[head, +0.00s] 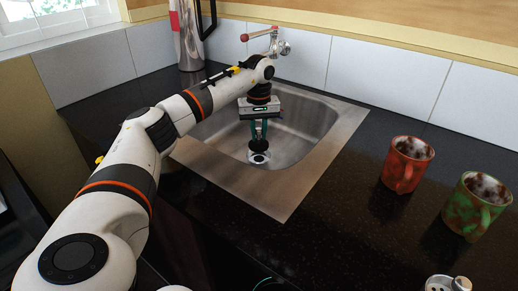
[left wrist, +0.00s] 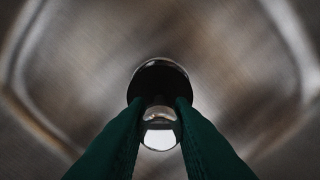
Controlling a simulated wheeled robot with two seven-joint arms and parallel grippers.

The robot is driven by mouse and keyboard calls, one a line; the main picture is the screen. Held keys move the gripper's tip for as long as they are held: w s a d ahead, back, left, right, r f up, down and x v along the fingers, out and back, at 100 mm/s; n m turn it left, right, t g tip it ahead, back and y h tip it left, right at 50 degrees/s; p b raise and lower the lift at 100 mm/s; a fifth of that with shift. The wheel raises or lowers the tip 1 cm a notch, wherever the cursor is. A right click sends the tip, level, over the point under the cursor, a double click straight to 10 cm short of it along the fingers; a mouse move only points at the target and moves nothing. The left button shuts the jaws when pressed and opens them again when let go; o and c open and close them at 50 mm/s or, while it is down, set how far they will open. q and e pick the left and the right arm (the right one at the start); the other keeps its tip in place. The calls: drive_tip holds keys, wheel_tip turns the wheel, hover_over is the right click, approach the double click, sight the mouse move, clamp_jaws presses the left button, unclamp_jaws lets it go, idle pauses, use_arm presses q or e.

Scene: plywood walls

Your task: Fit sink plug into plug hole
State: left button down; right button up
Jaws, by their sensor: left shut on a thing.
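My left gripper (head: 259,131) reaches down into the metal sink (head: 311,129) and is shut on the dark sink plug (head: 258,145). In the left wrist view the two green fingers of my left gripper (left wrist: 160,118) close on the plug's shiny knob, and the plug's black disc (left wrist: 150,80) shows beyond them. The plug hole (head: 259,157), a pale ring with a dark centre, is in the sink floor just below the plug in the head view. In the wrist view the plug hides most of the hole. I cannot tell whether plug and hole touch. My right gripper is not in view.
A tap (head: 275,45) is on the tiled wall behind the sink. A red mug (head: 404,168) and a green mug (head: 470,212) stand on the dark counter at the right. A metal flask (head: 187,38) stands at the back left. The sink walls surround my left gripper.

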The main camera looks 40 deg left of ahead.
sight(259, 144)
use_arm(q)
wheel_tip(259, 144, down, 4)
drive_tip(key=shift+r, duration=0.15)
drive_tip(key=shift+f, duration=0.45)
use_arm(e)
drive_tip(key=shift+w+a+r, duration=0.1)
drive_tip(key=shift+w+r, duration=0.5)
use_arm(q)
drive_tip(key=shift+f, duration=0.1)
drive_tip(key=c, duration=1.3)
unclamp_jaws()
drive_tip(key=shift+r, duration=0.2)
wheel_tip(259, 144, up, 12)
drive_tip(key=shift+p, duration=0.55)
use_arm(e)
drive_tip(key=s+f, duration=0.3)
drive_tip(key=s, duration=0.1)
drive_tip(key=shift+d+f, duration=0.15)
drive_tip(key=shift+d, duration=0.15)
